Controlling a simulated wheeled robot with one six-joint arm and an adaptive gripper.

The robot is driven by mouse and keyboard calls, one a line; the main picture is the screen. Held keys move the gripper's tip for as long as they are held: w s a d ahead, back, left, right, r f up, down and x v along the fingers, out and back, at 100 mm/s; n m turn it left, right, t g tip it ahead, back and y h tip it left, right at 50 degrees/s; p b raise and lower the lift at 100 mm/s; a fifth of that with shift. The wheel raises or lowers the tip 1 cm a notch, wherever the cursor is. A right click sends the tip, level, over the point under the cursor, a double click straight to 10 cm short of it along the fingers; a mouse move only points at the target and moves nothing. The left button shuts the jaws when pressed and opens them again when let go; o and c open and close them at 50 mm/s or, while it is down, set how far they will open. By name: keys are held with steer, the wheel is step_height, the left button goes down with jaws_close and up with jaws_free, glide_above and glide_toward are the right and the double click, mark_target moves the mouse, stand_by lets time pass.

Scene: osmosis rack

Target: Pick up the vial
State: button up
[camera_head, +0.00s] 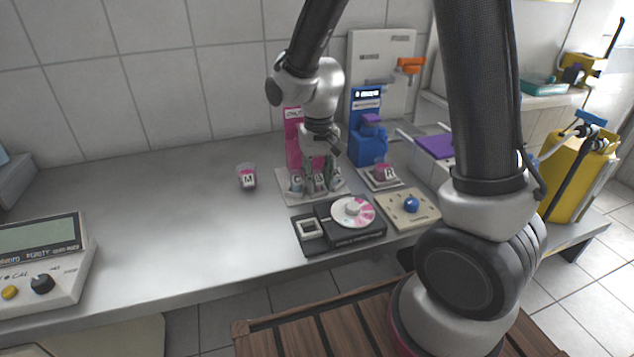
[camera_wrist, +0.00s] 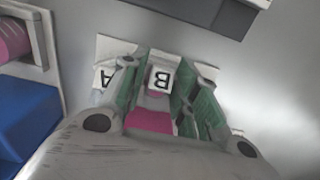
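My gripper (camera_head: 319,176) points down over the pale rack (camera_head: 286,187) at the back of the counter. In the wrist view its green-padded fingers (camera_wrist: 167,88) stand apart on either side of a clear vial (camera_wrist: 153,121) with pink contents and a B label. Small gaps seem to show beside this vial, so the gripper looks open around it. An A-labelled vial (camera_wrist: 105,79) stands next to it, outside the fingers. In the head view the fingers partly hide the rack's vials. Another vial (camera_head: 247,178), marked M, stands alone on the counter to the left.
A black device (camera_head: 338,238) with a pink-and-white disc is in front of the rack. An R-marked vial (camera_head: 381,172) sits on a small stand to the right, by a blue dispenser (camera_head: 368,140). A meter (camera_head: 40,262) stands at far left. The counter's left-middle is clear.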

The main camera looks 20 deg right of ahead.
steer(key=c, duration=0.5)
